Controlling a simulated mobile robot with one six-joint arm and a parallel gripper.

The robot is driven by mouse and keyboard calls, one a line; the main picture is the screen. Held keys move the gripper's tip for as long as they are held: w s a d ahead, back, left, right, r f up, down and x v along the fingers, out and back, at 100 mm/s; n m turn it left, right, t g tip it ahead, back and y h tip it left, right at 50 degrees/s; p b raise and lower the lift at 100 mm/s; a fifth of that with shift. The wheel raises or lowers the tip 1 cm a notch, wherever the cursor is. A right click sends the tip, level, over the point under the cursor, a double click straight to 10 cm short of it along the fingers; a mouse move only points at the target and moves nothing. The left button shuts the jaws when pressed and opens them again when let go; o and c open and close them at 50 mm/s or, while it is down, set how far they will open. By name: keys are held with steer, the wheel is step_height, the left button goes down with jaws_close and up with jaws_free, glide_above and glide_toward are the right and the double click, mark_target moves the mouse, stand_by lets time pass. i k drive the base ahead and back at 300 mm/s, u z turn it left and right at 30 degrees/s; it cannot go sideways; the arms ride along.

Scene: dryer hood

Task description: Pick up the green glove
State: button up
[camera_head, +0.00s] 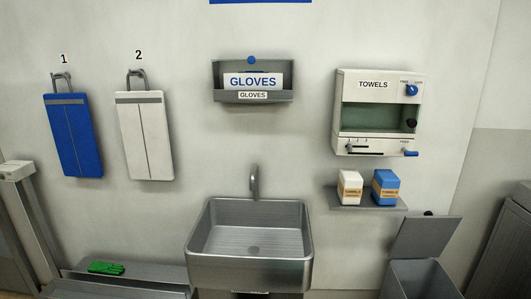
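The green glove (105,267) lies flat on a low grey metal bench (145,272) at the lower left, below the hanging aprons and left of the sink. It is small in the picture, and nothing covers it. My gripper is not in view.
A steel sink (250,270) stands right of the bench. A blue apron (73,135) and a white apron (146,140) hang above. A gloves box (252,81), a towel dispenser (379,113) and a shelf (366,200) with two cartons are on the wall. An open-lidded bin (420,280) stands lower right.

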mark_target(98, 267)
steer(key=u, duration=4.45)
steer(key=i, duration=0.1)
steer(key=z, duration=2.8)
steer(key=i, duration=0.95)
steer(key=u, duration=0.55)
steer(key=i, duration=1.05)
steer(key=u, duration=0.2)
